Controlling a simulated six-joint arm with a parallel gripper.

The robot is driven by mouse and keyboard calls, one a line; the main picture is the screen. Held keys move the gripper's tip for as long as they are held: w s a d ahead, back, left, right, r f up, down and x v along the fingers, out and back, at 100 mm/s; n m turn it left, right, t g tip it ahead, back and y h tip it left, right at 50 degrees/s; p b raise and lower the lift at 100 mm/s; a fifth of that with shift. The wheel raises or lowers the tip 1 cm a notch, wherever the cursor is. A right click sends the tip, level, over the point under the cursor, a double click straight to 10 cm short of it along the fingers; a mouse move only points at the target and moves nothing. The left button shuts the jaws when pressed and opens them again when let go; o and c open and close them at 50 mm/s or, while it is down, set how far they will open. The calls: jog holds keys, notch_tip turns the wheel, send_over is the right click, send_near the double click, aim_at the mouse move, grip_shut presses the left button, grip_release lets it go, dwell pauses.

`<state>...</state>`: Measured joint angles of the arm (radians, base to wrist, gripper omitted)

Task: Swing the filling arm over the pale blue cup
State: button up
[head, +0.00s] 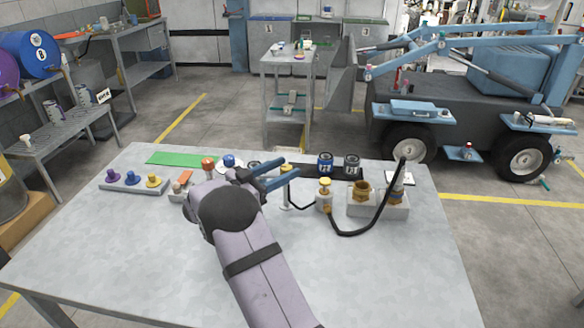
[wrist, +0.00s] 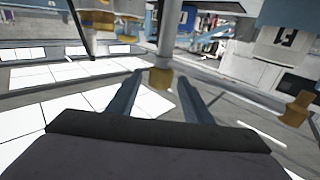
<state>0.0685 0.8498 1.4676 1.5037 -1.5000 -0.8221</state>
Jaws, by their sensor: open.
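My gripper (head: 282,177) is open over the middle of the table, its two blue fingers pointing right. A slim pale post with a yellow tip (head: 286,167) stands at the fingers in the head view; it may belong to the filling arm. In the wrist view the yellow tip (wrist: 160,78) shows between the open fingers (wrist: 158,98), with space on both sides. I cannot tell whether a finger touches it. I cannot make out a pale blue cup; my arm and gripper hide part of the table.
Right of the post are a yellow-topped fitting (head: 324,194), a grey block (head: 378,207) with brass fittings, and a looping black hose (head: 375,224). Dark blue cans (head: 325,163) stand behind. A grey knob tray (head: 133,183) is at left. The front table is clear beside my arm.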

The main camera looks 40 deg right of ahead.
jog(key=shift+a, duration=1.3)
jog(key=shift+a+r, duration=0.1)
grip_shut()
jog(key=s+a+n+t+y+b, duration=0.5)
jog(key=s+a+n+t+y, duration=0.2)
jog(key=a, duration=0.7)
jog(key=n+t, duration=0.2)
jog(key=t, duration=0.2)
jog(key=shift+s, duration=0.15)
